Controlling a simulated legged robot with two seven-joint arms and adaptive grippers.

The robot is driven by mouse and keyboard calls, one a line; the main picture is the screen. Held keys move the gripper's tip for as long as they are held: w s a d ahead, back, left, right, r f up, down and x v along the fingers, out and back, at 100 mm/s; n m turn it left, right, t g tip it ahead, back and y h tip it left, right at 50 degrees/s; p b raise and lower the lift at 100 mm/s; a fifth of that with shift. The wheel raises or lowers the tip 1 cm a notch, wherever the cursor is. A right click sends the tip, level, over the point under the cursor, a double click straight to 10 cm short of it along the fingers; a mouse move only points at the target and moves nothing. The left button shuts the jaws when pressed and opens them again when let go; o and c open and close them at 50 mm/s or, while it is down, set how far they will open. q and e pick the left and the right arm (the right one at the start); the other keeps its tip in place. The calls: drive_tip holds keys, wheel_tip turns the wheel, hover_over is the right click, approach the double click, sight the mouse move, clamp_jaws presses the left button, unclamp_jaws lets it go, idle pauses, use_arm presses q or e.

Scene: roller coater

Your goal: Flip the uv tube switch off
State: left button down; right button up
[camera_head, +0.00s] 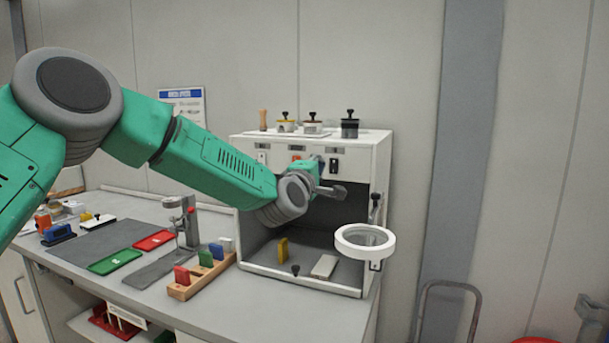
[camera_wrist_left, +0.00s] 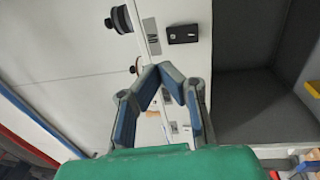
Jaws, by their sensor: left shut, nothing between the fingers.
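A white cabinet (camera_head: 380,160) with an open dark front stands on the bench.
A white ring magnifier (camera_head: 365,241) stands out in front of the cabinet's right side. Several small pots stand on its top. A wooden block rack (camera_head: 205,277) and green tray (camera_head: 115,261) lie on the bench to the left.

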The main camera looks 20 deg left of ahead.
use_arm(q)
drive_tip(key=s+b, duration=0.2)
drive_tip(key=s, duration=0.5)
drive_tip(key=s+d+f+m+g+h+b, duration=0.1)
drive_tip(key=s+f+m+g, duration=0.3)
drive_tip(key=f, duration=0.9)
drive_tip(key=s+d+f+m+g+b, duration=0.15)
drive_tip(key=s+f, duration=0.35)
drive_tip(key=f, duration=0.7)
drive_tip(key=s+f+m+g+h+b, duration=0.1)
drive_tip(key=s+f+m+g, duration=0.3)
drive_tip(key=f, duration=0.9)
drive_tip(key=s+a+f+m+g+y+b, duration=0.1)
drive_tip(key=s+a+f+m+g, duration=0.15)
drive_tip(key=s+f, duration=0.7)
drive_tip(key=s+a+f+m+g+b, duration=0.1)
drive_tip(key=s+f+m+g+b, duration=0.15)
drive_tip(key=s+f, duration=0.65)
drive_tip(key=s+a+f+m+g, duration=0.2)
drive_tip(key=s, duration=0.6)
drive_tip(key=s+a+f+m+g+y, duration=0.1)
drive_tip(key=s+a+f+g, duration=0.1)
drive_tip(key=s, duration=0.6)
drive_tip(key=shift+s+a+m+y+b, duration=0.2)
drive_tip(key=shift+s+m+y+b, duration=0.1)
drive_tip(key=shift+s+m+b, duration=0.1)
use_arm(e)
wheel_tip(320, 180, down, 10)
drive_tip(key=shift+w, duration=0.4)
